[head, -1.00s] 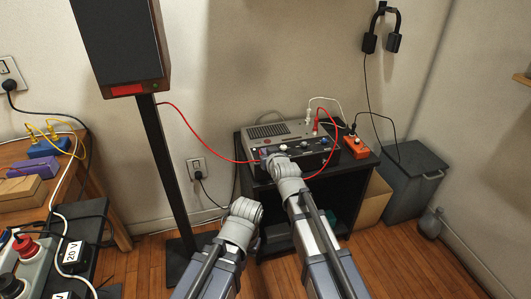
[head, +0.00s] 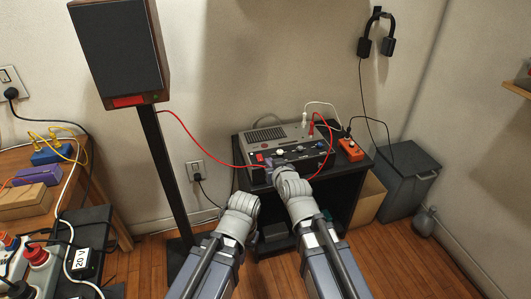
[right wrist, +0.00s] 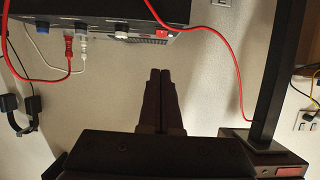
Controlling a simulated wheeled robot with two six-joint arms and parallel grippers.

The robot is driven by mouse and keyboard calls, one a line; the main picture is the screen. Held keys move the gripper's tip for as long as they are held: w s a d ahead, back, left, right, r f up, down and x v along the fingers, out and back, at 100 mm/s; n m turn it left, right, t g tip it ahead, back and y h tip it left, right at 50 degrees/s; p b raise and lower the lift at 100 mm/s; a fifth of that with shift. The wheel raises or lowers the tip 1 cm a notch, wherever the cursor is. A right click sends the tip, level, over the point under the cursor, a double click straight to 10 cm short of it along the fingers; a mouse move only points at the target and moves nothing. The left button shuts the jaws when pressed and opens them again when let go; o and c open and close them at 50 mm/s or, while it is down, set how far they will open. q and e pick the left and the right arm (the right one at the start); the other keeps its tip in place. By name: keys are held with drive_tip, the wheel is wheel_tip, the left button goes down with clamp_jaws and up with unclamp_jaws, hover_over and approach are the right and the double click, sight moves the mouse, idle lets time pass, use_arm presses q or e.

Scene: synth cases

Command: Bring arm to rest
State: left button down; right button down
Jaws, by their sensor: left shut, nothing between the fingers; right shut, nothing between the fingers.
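My right gripper (head: 269,173) is in front of the grey amplifier-like device (head: 285,131), mostly hidden behind its own wrist in the head view. The right wrist view shows its dark fingers (right wrist: 160,76) together with nothing between them, apart from the device's front edge. My left gripper (head: 246,201) is lower and to the left, in front of the black stand; its fingers are largely hidden behind the wrist, and no held object shows. Both arms reach forward from the bottom of the head view.
The device stands on a black shelf unit (head: 346,190), with red cables (head: 200,140) running from it. A tall speaker (head: 120,50) on a thin post is at left. An orange box (head: 351,150) and a grey bin (head: 408,180) are at right. Wooden floor is open at lower right.

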drive_tip(key=shift+s+d+r, duration=0.1)
drive_tip(key=shift+s+d, duration=0.1)
drive_tip(key=shift+s, duration=0.5)
drive_tip(key=s+r+g+h+p, duration=0.1)
drive_tip(key=s+r+g+p, duration=0.2)
drive_tip(key=s+p, duration=0.4)
drive_tip(key=s+d+r+g+h+p, duration=0.1)
drive_tip(key=s+r+g+h+p, duration=0.1)
drive_tip(key=s+r+g+p, duration=0.2)
drive_tip(key=s+d+r+g+h+p, duration=0.1)
drive_tip(key=s+g+p, duration=0.5)
drive_tip(key=s+p, duration=0.6)
wheel_tip(320, 180, up, 2)
drive_tip(key=shift+d+r+n+g+h+p, duration=0.2)
drive_tip(key=shift+n+g+h+p, duration=0.25)
drive_tip(key=shift+p, duration=0.25)
drive_tip(key=shift+a, duration=0.1)
